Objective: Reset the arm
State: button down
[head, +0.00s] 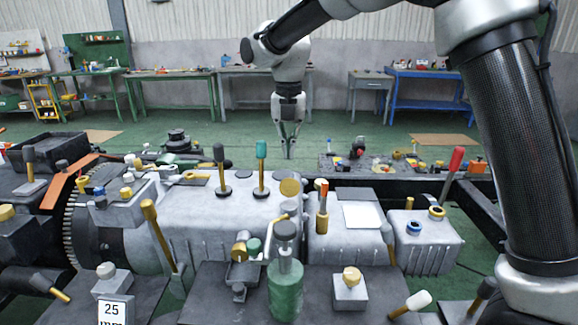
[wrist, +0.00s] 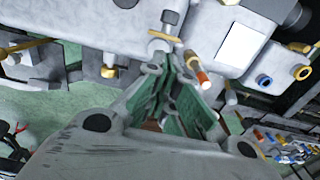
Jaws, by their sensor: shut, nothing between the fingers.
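My gripper (head: 288,140) hangs from my arm near the middle of the head view, pointing down, with its fingers shut and empty. It is above and behind the grey machine housing (head: 150,240), apart from it as far as I can see. In the wrist view the gripper (wrist: 172,105) fills the lower middle, its green-padded fingers close together. My arm reaches in from the upper right of the head view.
The chassis carries upright levers, among them a teal-topped lever (head: 261,155), a red-handled lever (head: 452,165) and a green cylinder (head: 285,290). A tray of loose parts (head: 335,168) lies behind. Green workbenches (head: 150,76) and a blue bench (head: 432,75) line the wall. Open green floor lies between.

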jog(key=s+d+r+m+t, duration=0.2)
jog(key=s+d+m, duration=1.2)
jog(key=d+m, duration=0.3)
jog(key=s+d+r+m+t, duration=0.2)
jog(key=s+d+r+m, duration=0.1)
jog(key=s+d+m, duration=1.1)
jog(key=shift+s+d+m+t, duration=0.2)
jog(key=shift+d+m+t, duration=0.1)
jog(key=shift+d+m, duration=2.2)
